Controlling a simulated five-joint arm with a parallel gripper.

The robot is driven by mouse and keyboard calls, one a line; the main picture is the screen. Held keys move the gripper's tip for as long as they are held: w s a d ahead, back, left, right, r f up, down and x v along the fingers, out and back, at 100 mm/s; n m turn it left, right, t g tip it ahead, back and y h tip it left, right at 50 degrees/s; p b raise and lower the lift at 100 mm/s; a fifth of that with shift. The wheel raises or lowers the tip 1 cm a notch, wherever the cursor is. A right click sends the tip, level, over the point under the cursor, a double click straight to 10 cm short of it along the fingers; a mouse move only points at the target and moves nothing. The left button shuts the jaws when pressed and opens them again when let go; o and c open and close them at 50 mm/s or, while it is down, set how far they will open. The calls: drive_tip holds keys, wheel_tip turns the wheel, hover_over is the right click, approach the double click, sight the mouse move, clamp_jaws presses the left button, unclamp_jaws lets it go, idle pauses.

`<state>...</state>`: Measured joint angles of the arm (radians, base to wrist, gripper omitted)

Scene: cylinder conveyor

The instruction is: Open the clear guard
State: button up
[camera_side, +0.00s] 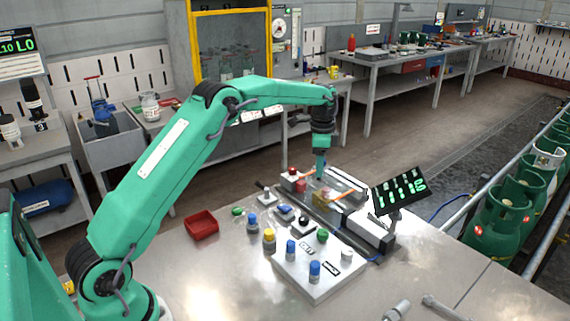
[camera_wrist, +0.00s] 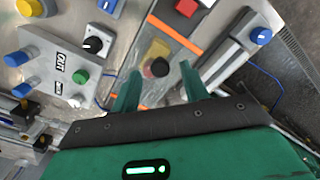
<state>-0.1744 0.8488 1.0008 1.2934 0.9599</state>
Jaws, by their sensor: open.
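The clear guard (camera_side: 318,192) is hard to make out; it appears as a see-through panel with orange strips around a yellow block, on the conveyor unit at the table's right. In the wrist view, the panel (camera_wrist: 178,62) lies below my fingers, with an orange strip along its far side. A red round part (camera_wrist: 160,67) and the yellow block (camera_wrist: 155,50) show between my fingertips. My gripper (camera_wrist: 158,80) is open, with nothing held between its green fingers. In the side view my gripper (camera_side: 318,172) points down above the guard. I cannot tell whether it touches.
A grey control box (camera_side: 310,268) with blue, green and white knobs stands in front of the guard. A red tray (camera_side: 201,225) lies at the left. A display with green digits (camera_side: 399,190) stands at the right. The table's front middle is clear.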

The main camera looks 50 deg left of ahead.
drive_tip(key=shift+f, duration=0.7)
drive_tip(key=shift+c, duration=0.3)
clamp_jaws()
drive_tip(key=d, duration=1.2)
drive_tip(key=shift+o, duration=0.3)
unclamp_jaws()
drive_tip(key=shift+r, duration=0.15)
